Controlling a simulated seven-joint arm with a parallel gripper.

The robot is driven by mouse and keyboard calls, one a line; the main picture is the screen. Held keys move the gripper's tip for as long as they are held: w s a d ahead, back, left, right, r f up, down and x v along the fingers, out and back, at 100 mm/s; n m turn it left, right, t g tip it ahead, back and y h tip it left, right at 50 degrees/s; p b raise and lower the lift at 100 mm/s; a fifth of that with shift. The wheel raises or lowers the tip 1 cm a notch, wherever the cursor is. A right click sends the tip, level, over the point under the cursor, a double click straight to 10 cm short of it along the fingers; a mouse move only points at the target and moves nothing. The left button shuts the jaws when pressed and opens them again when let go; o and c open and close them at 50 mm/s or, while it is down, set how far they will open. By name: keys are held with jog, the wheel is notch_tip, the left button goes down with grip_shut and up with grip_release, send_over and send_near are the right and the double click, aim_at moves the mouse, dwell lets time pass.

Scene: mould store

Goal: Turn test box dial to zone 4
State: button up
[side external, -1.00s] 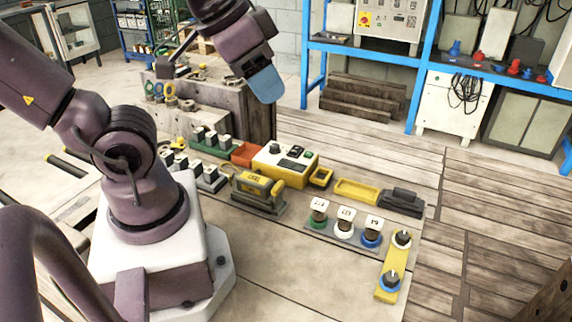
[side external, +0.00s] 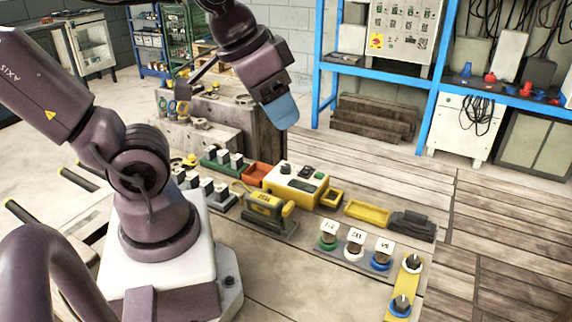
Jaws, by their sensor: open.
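The test box (side external: 296,185) is a yellow box with a pale top face, on the bench near the middle of the side external view. A dark round dial (side external: 285,168) stands at the left of its top, with a dark panel and a green button to the right. The dial's pointer and zone marks are too small to read. My gripper (side external: 281,112), with blue fingertips, hangs above and behind the box, apart from it and empty. Its jaws are open, though the gap hardly shows from this side.
In front of the box stands a yellow labelled block with a handle (side external: 265,205). An orange tray (side external: 255,174) and a row of grey-topped pieces (side external: 222,159) lie left. A yellow tray (side external: 367,213), a black piece (side external: 412,226) and coloured numbered posts (side external: 355,242) lie right.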

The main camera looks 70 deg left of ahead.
jog(key=w+a+f+n+g, duration=0.2)
jog(key=w+a+f+n, duration=0.15)
jog(key=a, duration=0.25)
jog(key=w+a+f+n+g, duration=0.2)
jog(key=a+f+n, duration=0.1)
jog(key=a+n, duration=0.25)
jog(key=n+g, duration=0.1)
jog(key=n, duration=1.6)
send_over(286, 165)
notch_tip(286, 165, down, 10)
notch_tip(286, 165, down, 12)
jog(key=shift+d+f, duration=0.1)
jog(key=shift+c, duration=0.3)
jog(key=c, duration=0.9)
